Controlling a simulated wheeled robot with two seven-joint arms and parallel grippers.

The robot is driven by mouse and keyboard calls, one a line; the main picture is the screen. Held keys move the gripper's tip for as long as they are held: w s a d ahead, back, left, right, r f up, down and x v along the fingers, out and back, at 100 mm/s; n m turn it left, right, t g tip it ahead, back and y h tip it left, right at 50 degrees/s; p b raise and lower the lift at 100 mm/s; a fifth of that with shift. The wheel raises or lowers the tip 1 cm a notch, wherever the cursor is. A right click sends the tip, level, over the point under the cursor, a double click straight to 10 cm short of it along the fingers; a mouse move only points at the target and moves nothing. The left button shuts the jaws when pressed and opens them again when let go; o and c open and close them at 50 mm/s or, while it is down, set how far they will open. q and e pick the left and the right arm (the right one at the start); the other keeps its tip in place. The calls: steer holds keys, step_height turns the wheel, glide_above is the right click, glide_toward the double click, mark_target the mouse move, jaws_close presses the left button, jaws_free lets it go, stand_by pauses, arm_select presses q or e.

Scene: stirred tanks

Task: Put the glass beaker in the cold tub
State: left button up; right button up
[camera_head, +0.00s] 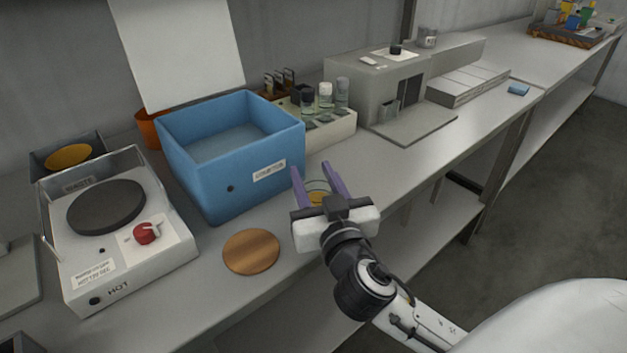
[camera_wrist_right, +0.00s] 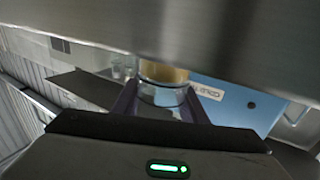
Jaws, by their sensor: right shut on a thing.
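The cold tub (camera_head: 235,182) is an open blue box with a white label on its front, standing at the back of the bench. My right gripper (camera_head: 322,172) is just right of the tub's front corner, with its purple fingers shut on the glass beaker (camera_head: 317,187). The beaker is clear with something amber in it, and my gripper hides much of it in the head view. In the right wrist view the beaker (camera_wrist_right: 164,92) sits between the fingers, with the blue tub (camera_wrist_right: 238,103) behind it. My left gripper is not in view.
A hot plate (camera_head: 160,262) with a red knob stands left of the tub. A round wooden disc (camera_head: 251,251) lies in front of the tub. A rack (camera_head: 330,135) of capped vials and a grey machine (camera_head: 375,82) stand to the right. The bench front between disc and machine is fairly clear.

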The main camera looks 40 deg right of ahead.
steer(key=shift+f, duration=0.35)
steer(key=o, duration=1.1)
steer(key=shift+r, duration=0.1)
